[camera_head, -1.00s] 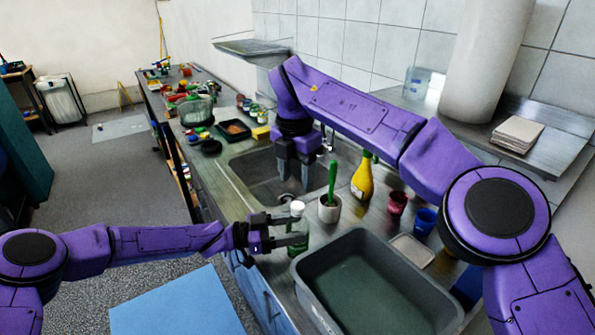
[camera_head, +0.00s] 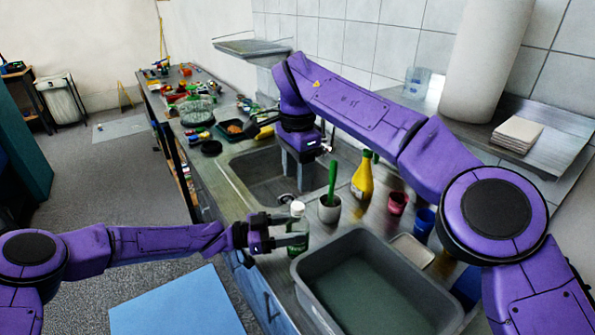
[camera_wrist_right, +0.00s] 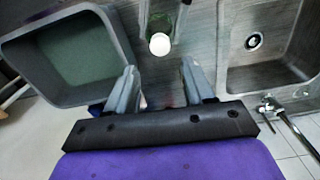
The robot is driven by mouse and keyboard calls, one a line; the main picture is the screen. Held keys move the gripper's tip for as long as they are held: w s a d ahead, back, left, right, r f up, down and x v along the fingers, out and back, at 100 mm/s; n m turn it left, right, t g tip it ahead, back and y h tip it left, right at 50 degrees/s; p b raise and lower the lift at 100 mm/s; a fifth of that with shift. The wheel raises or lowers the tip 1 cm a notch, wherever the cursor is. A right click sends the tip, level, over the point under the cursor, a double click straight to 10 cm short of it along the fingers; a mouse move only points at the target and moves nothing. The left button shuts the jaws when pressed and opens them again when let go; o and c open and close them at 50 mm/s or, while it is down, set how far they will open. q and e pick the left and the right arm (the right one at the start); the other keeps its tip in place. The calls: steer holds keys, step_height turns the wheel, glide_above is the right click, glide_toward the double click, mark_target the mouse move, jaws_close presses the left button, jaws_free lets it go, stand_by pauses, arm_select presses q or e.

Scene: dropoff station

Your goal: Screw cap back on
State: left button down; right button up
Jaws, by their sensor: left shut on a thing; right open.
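A green bottle (camera_head: 298,236) stands upright at the counter's front edge, beside the grey tub. A white round cap (camera_head: 297,208) sits at its top; whether it is tight cannot be told. The cap (camera_wrist_right: 160,44) also shows from above in the right wrist view, beyond and between the finger lines. My left gripper (camera_head: 290,231) is shut around the bottle below the cap. My right gripper (camera_head: 298,172) is open and empty, pointing down over the sink, behind the bottle and apart from it. Its two fingers (camera_wrist_right: 160,85) show spread apart in the right wrist view.
The grey tub (camera_head: 305,285) stands right of the bottle. The sink (camera_head: 245,172) lies behind it, with a tap (camera_wrist_right: 290,118).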

mark_target(298, 205)
steer(key=shift+n, duration=0.3)
step_height(298, 205, down, 8)
stand_by(0.5)
